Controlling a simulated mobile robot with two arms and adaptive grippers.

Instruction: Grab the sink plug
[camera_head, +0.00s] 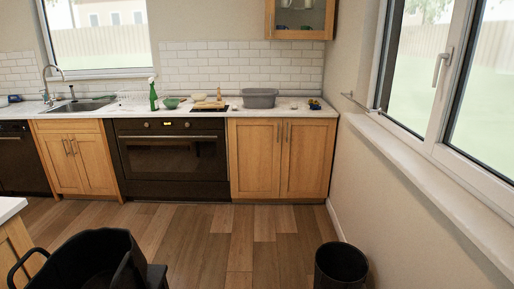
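I cannot make out the sink plug for certain. The sink (85,105) is set into the white counter at the far left, with a tall curved tap (47,82) at its left side. Small items (314,104) lie at the right end of the counter, too small to identify. Neither of my grippers shows in this view.
A green spray bottle (153,96), a green bowl (171,103) and a grey tub (260,98) stand on the counter. The oven (172,155) and wooden cabinets (280,160) are below. The wooden floor (215,235) is clear in the middle. Dark round objects stand near the bottom edge.

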